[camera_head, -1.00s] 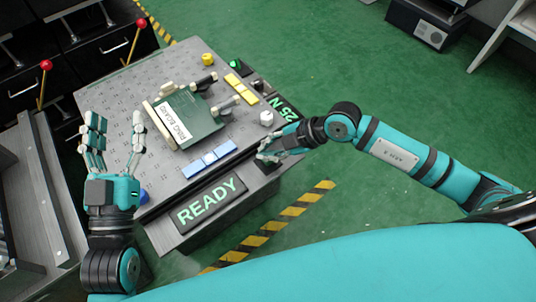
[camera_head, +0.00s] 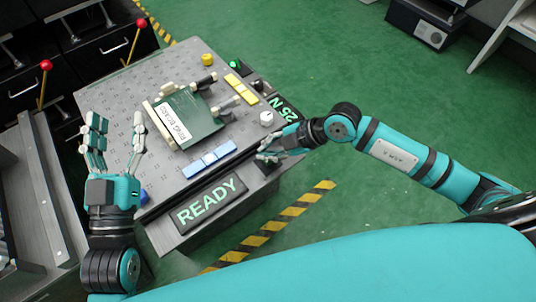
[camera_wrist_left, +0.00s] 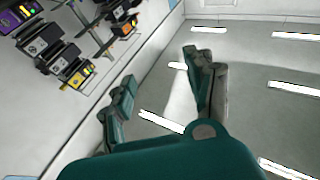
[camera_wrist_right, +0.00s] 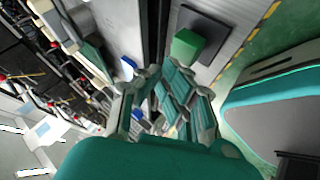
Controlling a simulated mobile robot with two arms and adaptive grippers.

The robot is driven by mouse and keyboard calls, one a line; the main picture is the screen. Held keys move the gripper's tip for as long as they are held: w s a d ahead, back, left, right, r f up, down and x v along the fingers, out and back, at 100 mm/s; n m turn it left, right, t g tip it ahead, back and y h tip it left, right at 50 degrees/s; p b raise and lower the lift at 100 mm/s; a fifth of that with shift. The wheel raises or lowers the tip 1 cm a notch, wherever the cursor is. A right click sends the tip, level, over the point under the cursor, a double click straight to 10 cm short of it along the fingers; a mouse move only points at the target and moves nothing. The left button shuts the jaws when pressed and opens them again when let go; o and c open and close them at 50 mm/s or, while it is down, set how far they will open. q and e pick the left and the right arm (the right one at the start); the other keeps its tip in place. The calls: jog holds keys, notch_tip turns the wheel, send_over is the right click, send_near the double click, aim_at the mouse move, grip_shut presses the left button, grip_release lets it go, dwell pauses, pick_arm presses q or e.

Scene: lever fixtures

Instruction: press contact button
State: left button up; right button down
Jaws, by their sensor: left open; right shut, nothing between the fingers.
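A green block-shaped button (camera_wrist_right: 187,44) stands on a dark square plate in the right wrist view, just beyond my right fingers. I cannot confirm from a label that it is the contact button. My left gripper (camera_head: 115,135) is open and empty over the console's left edge.
The console carries a green READY display (camera_head: 208,203), a 25 N display (camera_head: 284,108), a labelled green board (camera_head: 188,118), a blue slider (camera_head: 208,158), a white knob (camera_head: 266,118) and a yellow knob (camera_head: 208,59). Red-knobbed levers (camera_head: 46,66) stand left.

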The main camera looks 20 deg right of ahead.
jog(key=shift+f, duration=0.3)
pick_arm(q)
jog(key=shift+w+a+f+g+y, duration=0.15)
jog(key=shift+f+g, duration=0.1)
jog(key=shift+f, duration=0.3)
jog(key=shift+w+f+g+y, duration=0.15)
jog(key=shift+f+g, duration=0.1)
jog(key=shift+f, duration=0.25)
jog(key=shift+r, duration=0.2)
pick_arm(e)
jog(key=shift+f, duration=0.25)
jog(key=shift+f, duration=0.35)
